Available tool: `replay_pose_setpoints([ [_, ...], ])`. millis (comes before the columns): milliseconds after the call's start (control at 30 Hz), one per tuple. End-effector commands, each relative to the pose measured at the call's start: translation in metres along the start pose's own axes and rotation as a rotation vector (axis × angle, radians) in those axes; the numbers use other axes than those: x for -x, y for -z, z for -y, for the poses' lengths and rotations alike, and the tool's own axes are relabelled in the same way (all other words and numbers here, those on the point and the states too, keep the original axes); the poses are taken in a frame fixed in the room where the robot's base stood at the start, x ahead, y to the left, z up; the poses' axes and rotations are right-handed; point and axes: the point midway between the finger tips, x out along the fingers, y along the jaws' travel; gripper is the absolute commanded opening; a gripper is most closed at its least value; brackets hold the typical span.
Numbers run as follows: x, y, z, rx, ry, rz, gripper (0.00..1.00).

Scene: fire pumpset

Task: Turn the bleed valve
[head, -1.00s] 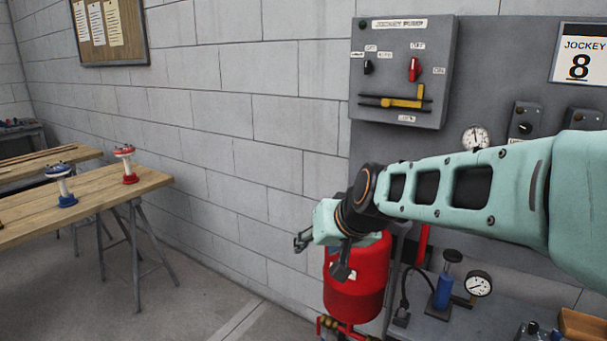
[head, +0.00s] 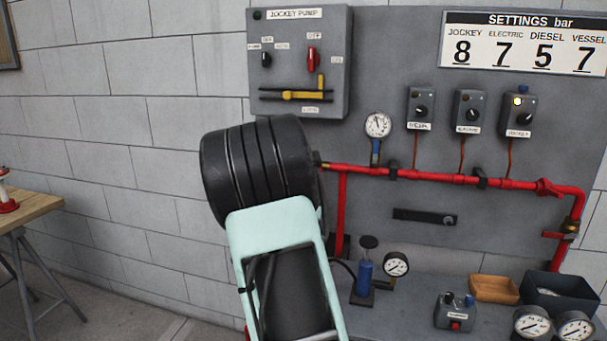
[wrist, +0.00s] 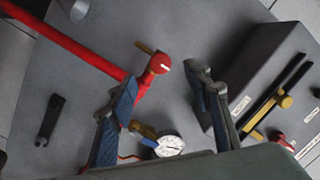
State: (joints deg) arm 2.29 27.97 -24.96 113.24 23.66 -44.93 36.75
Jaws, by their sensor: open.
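In the wrist view, a red round fitting (wrist: 160,64) with a white mark and a short brass stub sits at the end of a red pipe (wrist: 65,40). It may be the bleed valve; no label confirms it. My gripper (wrist: 163,78) is open, its two fingers apart, with the fitting showing between and just beyond the fingertips. I cannot tell the remaining depth or any contact. In the head view, the brass stub (head: 320,163) shows at the pipe's left end, right beside my dark wrist joint. My arm hides the gripper there.
A gauge (head: 378,125) stands above the red pipe (head: 430,176). The jockey pump box (head: 335,60) is above my arm. Three switch boxes, including one with a lit lamp (head: 517,113), line the panel. A blue hand pump (head: 363,272) and gauges stand on the bench below.

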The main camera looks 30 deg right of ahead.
Motion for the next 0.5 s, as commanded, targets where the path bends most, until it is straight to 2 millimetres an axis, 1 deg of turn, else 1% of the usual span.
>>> replay_pose_setpoints([
  [33, -0.004, 0.001, -0.005, -0.026, 0.003, -0.024, 0.45],
  [267, -0.019, 0.006, -0.006, -0.068, 0.016, -0.059, 0.45],
  [367, -0.033, 0.007, -0.006, -0.066, 0.015, -0.059, 0.45],
  [500, -0.056, 0.008, -0.005, -0.065, 0.015, -0.058, 0.45],
])
